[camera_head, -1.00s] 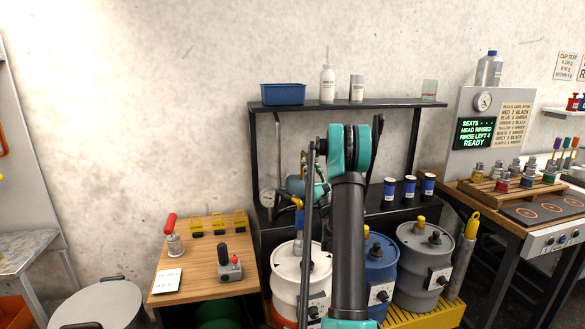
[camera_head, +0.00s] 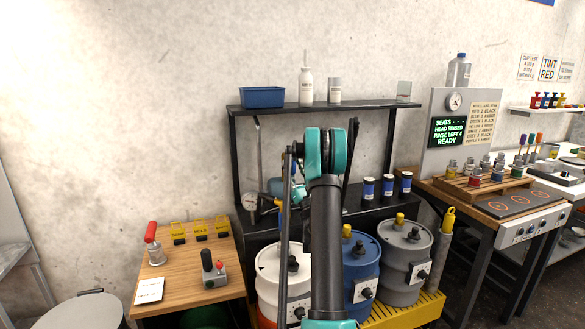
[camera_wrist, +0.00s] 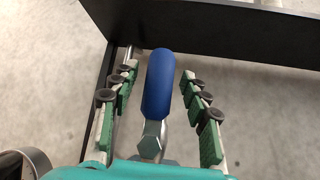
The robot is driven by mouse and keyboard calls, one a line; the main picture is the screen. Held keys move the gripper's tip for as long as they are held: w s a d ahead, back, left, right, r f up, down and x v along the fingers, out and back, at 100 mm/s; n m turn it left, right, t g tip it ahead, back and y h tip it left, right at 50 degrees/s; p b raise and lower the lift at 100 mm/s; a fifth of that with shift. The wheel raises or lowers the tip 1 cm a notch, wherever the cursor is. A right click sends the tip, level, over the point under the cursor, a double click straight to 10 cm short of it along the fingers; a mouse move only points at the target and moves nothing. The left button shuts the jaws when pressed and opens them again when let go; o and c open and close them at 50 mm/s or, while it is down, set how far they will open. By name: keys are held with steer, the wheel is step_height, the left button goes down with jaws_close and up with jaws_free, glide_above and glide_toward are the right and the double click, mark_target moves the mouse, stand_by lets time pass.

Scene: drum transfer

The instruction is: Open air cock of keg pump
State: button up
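In the wrist view, a rounded blue handle (camera_wrist: 158,85) stands between my fingers, with a metal hex fitting (camera_wrist: 151,140) at its near end. It looks like the lever of the air cock, though its joint with the pump is hidden. My gripper (camera_wrist: 160,72) is open, its green-padded fingers on either side with a gap to the handle. In the head view, my arm hides most of the gripper and the handle.
A black rack (camera_head: 380,105) surrounds the work area; its dark edge (camera_wrist: 215,35) crosses the top of the wrist view. A blue keg (camera_head: 362,268) and a grey keg (camera_head: 404,262) stand to the right. A wooden table (camera_head: 190,262) is at left.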

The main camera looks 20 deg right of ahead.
step_height(320, 180, up, 10)
stand_by(0.7)
